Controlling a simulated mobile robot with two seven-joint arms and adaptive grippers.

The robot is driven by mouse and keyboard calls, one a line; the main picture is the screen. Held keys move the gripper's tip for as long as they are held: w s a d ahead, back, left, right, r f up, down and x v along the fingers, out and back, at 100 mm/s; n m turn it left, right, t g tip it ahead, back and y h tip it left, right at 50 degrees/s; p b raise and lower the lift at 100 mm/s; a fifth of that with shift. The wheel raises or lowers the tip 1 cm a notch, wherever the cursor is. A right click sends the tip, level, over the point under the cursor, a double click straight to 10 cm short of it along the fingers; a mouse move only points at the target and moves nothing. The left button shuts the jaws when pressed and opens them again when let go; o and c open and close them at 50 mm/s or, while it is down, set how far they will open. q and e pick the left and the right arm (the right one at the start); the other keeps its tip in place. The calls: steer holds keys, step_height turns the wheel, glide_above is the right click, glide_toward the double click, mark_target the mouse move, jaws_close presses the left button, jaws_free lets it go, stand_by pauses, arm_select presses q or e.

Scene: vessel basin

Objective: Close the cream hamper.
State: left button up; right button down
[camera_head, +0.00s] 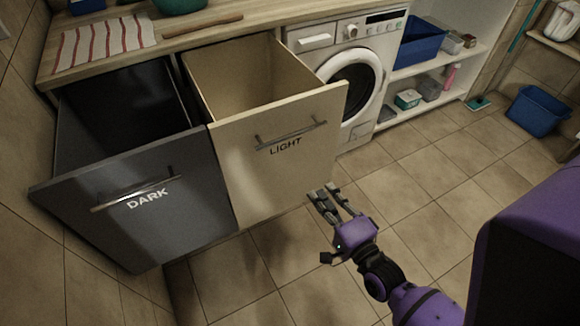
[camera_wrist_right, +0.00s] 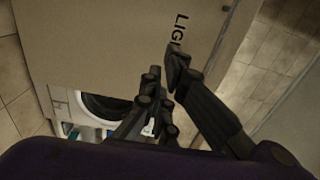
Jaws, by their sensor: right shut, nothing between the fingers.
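The cream hamper (camera_head: 225,150) is a pull-out drawer marked LIGHT with a metal bar handle (camera_head: 290,134) on its front. It stands pulled out from the counter, and its empty-looking inside shows from above. My right gripper (camera_head: 328,192) is shut and empty, in front of the hamper's lower right part, below the handle. In the right wrist view the cream front (camera_wrist_right: 100,40) with part of its lettering lies beyond the fingers (camera_wrist_right: 165,75). I cannot tell whether the fingers touch it. My left gripper is not in view.
A dark grey hamper (camera_head: 110,215) marked DARK stands pulled out on the left. A washing machine (camera_head: 345,65) is right of the cream hamper, with shelves (camera_head: 430,105) beyond. A blue bin (camera_head: 538,110) stands far right. The tiled floor (camera_head: 420,190) in front is clear.

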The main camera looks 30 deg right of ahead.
steer(key=w, duration=0.4)
glide_toward(292, 152)
steer(key=w, duration=0.5)
steer(key=shift+w+p, duration=0.25)
steer(key=shift+p, duration=0.05)
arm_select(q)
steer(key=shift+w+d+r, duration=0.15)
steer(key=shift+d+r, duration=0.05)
arm_select(e)
steer(key=shift+w, duration=0.65)
